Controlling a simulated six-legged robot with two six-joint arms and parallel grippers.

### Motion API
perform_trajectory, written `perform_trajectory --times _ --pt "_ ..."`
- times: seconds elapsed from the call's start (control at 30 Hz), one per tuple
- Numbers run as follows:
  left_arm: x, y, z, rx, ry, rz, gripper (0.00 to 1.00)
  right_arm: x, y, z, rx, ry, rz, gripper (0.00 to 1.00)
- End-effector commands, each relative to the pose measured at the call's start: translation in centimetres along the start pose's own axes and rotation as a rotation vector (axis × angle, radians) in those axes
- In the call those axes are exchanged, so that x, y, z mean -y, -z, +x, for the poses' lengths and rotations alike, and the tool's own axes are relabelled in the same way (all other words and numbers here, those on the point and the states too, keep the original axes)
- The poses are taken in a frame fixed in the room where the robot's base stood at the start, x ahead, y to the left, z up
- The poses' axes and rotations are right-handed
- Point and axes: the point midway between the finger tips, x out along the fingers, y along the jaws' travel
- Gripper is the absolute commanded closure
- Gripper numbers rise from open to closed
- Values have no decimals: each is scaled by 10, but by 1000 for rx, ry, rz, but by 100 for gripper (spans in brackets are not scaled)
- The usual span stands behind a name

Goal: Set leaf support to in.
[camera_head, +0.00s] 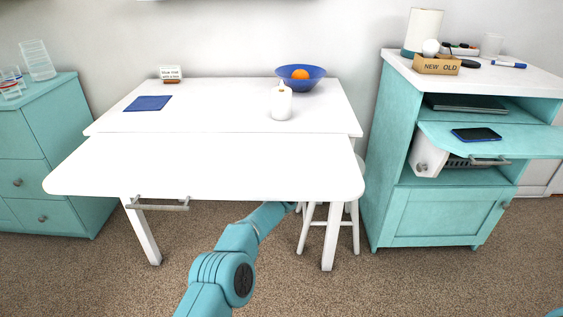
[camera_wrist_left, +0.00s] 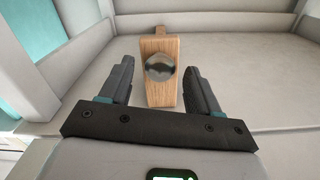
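The white table (camera_head: 215,105) has its front leaf (camera_head: 205,168) raised level with the top. A metal bar handle (camera_head: 157,204) hangs under the leaf's front edge. In the left wrist view, a wooden bar with a round metal knob (camera_wrist_left: 161,67), apparently the leaf support, shows nearly end-on. My left gripper (camera_wrist_left: 158,72) is open, its fingers on either side of the bar and knob; I cannot tell whether they touch. In the head view my left arm reaches under the leaf, which hides the gripper and support. My right gripper is not in view.
A white stool (camera_head: 352,215) stands by the table's right legs. A blue bowl with an orange (camera_head: 300,74), a white vase (camera_head: 281,102) and a blue napkin (camera_head: 148,103) are on the table. Teal cabinets stand left (camera_head: 45,160) and right (camera_head: 440,215). Carpet in front is clear.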

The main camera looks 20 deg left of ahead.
Motion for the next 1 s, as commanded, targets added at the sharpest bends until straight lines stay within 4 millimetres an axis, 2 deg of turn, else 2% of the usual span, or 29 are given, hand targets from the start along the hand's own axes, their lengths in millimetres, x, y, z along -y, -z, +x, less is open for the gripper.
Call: perform_trajectory --times 0.47,0.77,1.0 --pt "-1 -1 -8 9 1 2 39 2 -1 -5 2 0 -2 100" --pt "-1 0 -39 6 -3 1 39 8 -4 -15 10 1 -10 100" --pt "-1 1 -76 4 -3 1 39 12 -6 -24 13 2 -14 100"
